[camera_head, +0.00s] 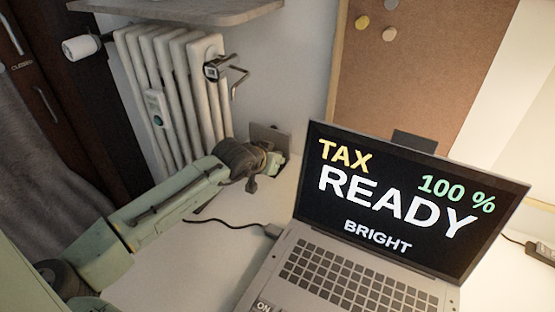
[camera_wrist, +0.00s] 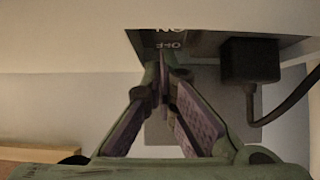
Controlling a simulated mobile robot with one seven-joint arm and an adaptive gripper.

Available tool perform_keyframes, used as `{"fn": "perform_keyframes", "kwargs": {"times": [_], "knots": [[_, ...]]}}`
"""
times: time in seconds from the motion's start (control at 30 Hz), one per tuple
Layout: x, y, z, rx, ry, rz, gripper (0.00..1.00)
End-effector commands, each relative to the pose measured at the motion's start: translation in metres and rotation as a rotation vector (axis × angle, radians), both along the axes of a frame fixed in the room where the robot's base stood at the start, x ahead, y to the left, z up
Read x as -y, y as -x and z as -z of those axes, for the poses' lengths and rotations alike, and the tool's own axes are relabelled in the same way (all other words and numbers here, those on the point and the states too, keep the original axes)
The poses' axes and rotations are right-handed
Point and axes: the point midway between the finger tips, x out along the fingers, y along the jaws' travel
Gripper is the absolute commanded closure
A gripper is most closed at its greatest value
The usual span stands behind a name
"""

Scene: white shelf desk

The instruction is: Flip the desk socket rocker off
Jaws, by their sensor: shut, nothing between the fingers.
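The desk socket (camera_wrist: 205,42) is at the top of the wrist view, a grey face with upside-down ON and OFF lettering. My gripper (camera_wrist: 160,62) is shut and empty, its purple-padded fingers meeting just below the OFF lettering. The fingertips cover the rocker area, so I cannot tell the rocker's position or whether they touch it. A black plug (camera_wrist: 250,60) sits in the socket to the right of the fingers. In the head view my gripper (camera_head: 262,160) is at the back of the desk, in front of a grey plate (camera_head: 270,136), and hides most of the socket.
An open laptop (camera_head: 390,205) reading "TAX READY 100 % BRIGHT" stands right of my arm. A black cable (camera_head: 225,222) lies on the white desk (camera_head: 215,240). A radiator (camera_head: 180,95) stands behind. The plug's cable (camera_wrist: 290,103) hangs right of the fingers.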

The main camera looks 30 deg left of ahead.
Motion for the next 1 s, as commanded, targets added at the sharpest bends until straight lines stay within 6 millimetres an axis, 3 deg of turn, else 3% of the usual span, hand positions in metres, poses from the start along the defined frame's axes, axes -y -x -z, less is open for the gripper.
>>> {"fn": "perform_keyframes", "kwargs": {"times": [0.5,1.0], "knots": [[-0.001,-0.003,0.006,-0.069,0.003,-0.001,1.00],[0.000,0.013,0.006,-0.070,0.004,-0.001,1.00]]}}
